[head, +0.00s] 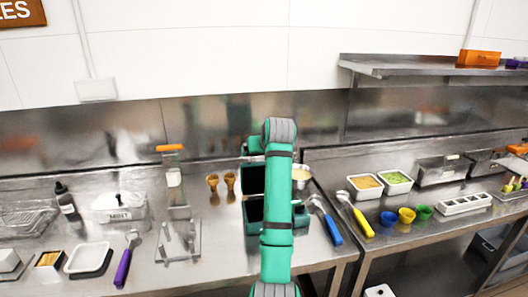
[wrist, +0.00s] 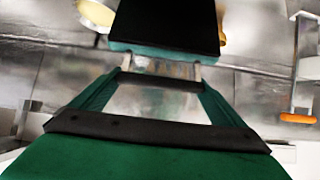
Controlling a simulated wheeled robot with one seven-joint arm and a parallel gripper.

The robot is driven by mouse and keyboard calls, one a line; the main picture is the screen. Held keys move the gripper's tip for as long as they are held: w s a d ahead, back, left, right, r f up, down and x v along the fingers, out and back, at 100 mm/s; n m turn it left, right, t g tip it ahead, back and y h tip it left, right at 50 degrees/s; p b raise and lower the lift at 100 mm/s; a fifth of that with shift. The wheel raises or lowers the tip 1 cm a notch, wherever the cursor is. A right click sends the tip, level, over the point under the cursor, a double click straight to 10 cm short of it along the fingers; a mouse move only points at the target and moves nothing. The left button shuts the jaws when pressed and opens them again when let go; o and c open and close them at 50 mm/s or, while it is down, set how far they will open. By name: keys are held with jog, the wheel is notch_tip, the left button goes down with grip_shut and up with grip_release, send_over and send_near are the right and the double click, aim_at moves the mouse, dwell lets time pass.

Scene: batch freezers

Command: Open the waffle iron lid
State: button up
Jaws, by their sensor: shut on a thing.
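The waffle iron (head: 254,217) is a dark box with teal edges on the left counter, partly hidden behind my arm. Its lid (head: 253,178) stands raised, steeply tilted above the base, its dark face towards the head camera. In the wrist view the lid (wrist: 165,22) is a black slab with a teal edge, cut off at the top. A dark bar handle (wrist: 160,80) sits on short silver posts beside it. My gripper (wrist: 158,90) is shut on this handle. My gripper is mostly hidden behind my arm in the head view.
A press with an orange handle (head: 170,148) and two waffle cones (head: 221,186) stand left of the waffle iron. A blue-handled tool (head: 333,229) and a yellow-handled tool (head: 362,222) lie to the right. A metal shelf (head: 420,66) hangs at upper right.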

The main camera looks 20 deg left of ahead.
jog(key=o, duration=1.2)
jog(key=shift+f, duration=0.3)
jog(key=shift+r, duration=0.1)
jog(key=shift+s+d+r, duration=0.15)
jog(key=shift+r, duration=0.1)
jog(key=v, duration=1)
jog(key=shift+s, duration=0.1)
